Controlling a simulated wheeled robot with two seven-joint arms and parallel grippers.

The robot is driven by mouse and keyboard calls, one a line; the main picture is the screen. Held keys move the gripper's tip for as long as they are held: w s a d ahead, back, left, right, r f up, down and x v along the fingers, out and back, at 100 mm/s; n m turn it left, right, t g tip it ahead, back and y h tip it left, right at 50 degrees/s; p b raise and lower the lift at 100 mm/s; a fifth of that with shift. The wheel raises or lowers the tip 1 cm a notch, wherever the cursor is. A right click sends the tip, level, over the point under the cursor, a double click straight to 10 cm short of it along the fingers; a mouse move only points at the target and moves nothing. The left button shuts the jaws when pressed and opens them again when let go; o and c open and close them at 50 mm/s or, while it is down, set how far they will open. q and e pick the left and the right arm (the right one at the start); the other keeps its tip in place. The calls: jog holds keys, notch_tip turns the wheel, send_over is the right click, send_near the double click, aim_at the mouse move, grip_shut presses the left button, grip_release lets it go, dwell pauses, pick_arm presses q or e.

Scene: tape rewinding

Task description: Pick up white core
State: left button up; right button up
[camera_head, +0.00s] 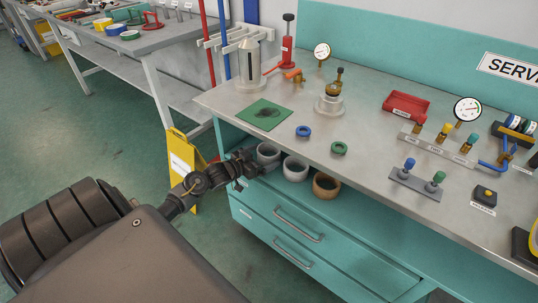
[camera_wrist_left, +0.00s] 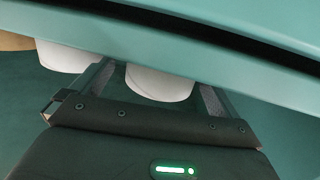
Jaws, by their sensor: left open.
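Three ring-shaped cores stand in a row on the open shelf under the bench top: a pale grey-white core (camera_head: 267,152) at the left, a whiter core (camera_head: 295,168) in the middle and a tan core (camera_head: 325,186) at the right. My left gripper (camera_head: 250,164) is open at the shelf opening, at the leftmost core. In the left wrist view, the two fingers are on either side of a white core (camera_wrist_left: 160,84), with nothing shown clamped. Another white core (camera_wrist_left: 66,56) is beside it, outside the fingers. The upper parts are hidden by the bench edge. My right gripper is not seen.
The teal bench edge (camera_wrist_left: 220,60) passes close above the fingers. Teal drawers (camera_head: 300,232) are below the shelf. On the bench top are a green mat (camera_head: 262,115), a blue ring (camera_head: 303,131), a green ring (camera_head: 339,148) and valves. A yellow floor sign (camera_head: 181,160) stands left of the bench.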

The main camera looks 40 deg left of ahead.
aim_at(269, 153)
pick_arm(q)
jog(key=x, duration=0.3)
jog(key=shift+w+a, duration=0.1)
jog(key=shift+w, duration=0.1)
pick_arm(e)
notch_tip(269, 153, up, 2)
